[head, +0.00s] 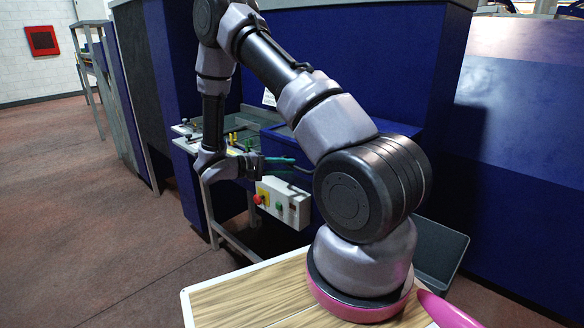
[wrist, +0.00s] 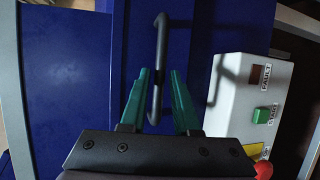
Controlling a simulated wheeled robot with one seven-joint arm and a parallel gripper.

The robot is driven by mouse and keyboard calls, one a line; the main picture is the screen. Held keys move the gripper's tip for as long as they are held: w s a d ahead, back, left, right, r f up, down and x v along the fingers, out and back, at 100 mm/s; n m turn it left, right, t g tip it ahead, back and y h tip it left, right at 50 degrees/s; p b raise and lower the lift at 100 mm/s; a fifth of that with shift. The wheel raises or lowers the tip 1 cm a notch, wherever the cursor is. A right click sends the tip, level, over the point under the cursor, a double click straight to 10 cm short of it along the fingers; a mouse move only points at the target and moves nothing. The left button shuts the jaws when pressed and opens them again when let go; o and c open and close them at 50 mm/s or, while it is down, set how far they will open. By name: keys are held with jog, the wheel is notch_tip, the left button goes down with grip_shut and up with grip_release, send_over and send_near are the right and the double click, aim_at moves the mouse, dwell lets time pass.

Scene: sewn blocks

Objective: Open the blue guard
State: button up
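The blue guard (wrist: 199,60) fills the middle of the wrist view, and a blue panel that looks like it (head: 290,150) shows behind my gripper in the head view. A dark bar handle (wrist: 157,60) stands out from it, running lengthwise in the wrist view. My gripper (wrist: 161,72), also in the head view (head: 290,161), has two teal fingers spread apart, open. The handle shows between the fingertips, with a gap on each side. I cannot tell how deep the bar sits between them. My arm hides part of the guard in the head view.
A pale control box (wrist: 246,105) with a green START button and a red knob sits right of the fingers, also in the head view (head: 283,203). A metal bench (head: 185,145) with small fixtures is left of the guard. Open floor (head: 90,230) lies at left.

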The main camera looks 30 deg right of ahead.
jog(key=shift+s+d+f, duration=0.1)
jog(key=shift+d+f, duration=0.1)
jog(key=shift+d, duration=1)
grip_shut()
dwell(0.6)
